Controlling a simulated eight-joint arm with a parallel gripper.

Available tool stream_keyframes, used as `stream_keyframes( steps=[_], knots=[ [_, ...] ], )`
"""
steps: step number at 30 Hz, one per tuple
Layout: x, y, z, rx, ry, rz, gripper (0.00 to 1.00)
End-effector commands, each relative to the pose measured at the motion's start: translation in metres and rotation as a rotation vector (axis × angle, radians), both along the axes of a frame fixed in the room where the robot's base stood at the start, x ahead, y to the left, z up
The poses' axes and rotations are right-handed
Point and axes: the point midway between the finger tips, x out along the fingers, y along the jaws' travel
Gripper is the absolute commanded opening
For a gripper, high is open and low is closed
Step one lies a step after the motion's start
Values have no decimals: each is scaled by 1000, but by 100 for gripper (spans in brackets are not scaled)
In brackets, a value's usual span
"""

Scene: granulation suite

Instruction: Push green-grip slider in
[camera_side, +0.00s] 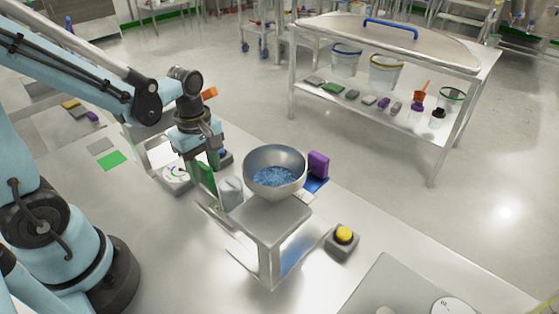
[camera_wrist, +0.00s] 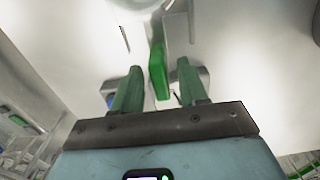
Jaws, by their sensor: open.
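The green grip (camera_side: 206,178) of the slider stands upright at the left side of a metal stand (camera_side: 270,222). It also shows in the wrist view as a green block (camera_wrist: 158,72). My gripper (camera_side: 203,160) is open, above and close to the grip, pointing down. In the wrist view, the two green fingers of my gripper (camera_wrist: 159,68) lie either side of the grip, with a gap on each side; I cannot tell whether their tips reach down to its height. The slider's plate is mostly hidden in the side view.
A steel bowl (camera_side: 275,174) of blue granules sits on the stand, close right of my gripper. A purple grip (camera_side: 318,164) stands beyond the bowl. A yellow button (camera_side: 344,235) is at the front right. A green patch (camera_side: 112,160) lies on the bench at left.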

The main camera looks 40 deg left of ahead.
Motion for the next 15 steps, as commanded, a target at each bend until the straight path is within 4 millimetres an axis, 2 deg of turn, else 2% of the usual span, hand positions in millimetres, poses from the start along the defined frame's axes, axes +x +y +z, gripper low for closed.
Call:
stream_keyframes(
  steps=[6,15],
  knots=[
    [0,0,-14,0,0,0,43],
    [0,0,-18,0,0,0,43]
  ],
)
